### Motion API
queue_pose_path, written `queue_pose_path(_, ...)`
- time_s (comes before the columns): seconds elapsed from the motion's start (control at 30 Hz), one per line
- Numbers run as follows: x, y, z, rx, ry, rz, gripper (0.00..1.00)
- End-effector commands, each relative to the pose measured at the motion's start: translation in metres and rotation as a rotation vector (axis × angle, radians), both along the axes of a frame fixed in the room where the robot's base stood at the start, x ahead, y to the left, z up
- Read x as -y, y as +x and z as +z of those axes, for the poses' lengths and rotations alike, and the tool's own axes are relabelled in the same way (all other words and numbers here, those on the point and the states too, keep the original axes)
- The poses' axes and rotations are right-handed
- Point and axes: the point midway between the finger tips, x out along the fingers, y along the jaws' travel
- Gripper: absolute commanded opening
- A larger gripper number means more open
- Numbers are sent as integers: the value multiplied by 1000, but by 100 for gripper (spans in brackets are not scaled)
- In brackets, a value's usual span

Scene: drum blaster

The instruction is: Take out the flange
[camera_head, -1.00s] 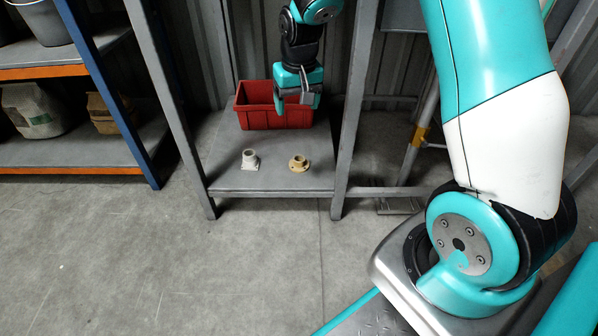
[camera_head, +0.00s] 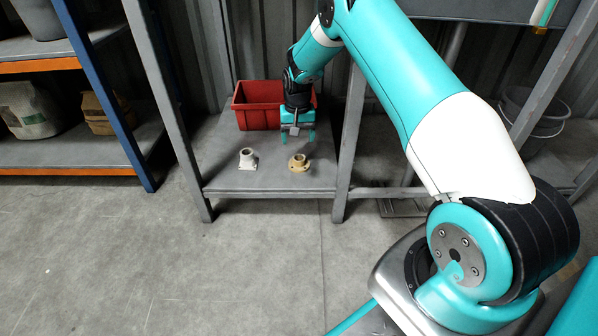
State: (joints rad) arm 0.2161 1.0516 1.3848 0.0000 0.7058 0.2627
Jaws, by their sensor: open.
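Two flange-like parts stand on the grey lower shelf (camera_head: 225,182). A tan round flange (camera_head: 298,163) is on the right, its disc flat on the shelf and its neck up. A white part with a squarish base (camera_head: 247,159) is on the left. My gripper (camera_head: 297,138) points down with open, empty jaws, above and just behind the tan flange and apart from it. A red bin (camera_head: 254,106) stands behind, partly hidden by my gripper and wrist; its inside is only partly visible.
Grey posts of the stand (camera_head: 346,140) rise close on both sides of the shelf, the right one near my arm. A dark bucket (camera_head: 535,115) is at right. The floor in front is clear.

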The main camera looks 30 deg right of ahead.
Motion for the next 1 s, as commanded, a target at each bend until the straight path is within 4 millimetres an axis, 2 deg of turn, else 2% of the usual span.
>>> queue_pose_path(0.03, 0, 0, -18, -1, 0, 0, 74)
queue_pose_path(0.1, 0, 0, -27, 0, 0, 0, 74)
queue_pose_path(0.33, 0, -1, -37, 1, 0, 0, 74)
queue_pose_path(0.63, 1, -7, -76, 0, 0, 0, 74)
queue_pose_path(0.73, 1, -7, -82, 1, 0, 0, 74)
queue_pose_path(0.93, 0, -7, -79, 1, 0, 1, 74)
queue_pose_path(0.97, 0, -7, -79, 1, 0, 1, 71)
queue_pose_path(1.0, 0, -7, -79, 1, 0, 1, 62)
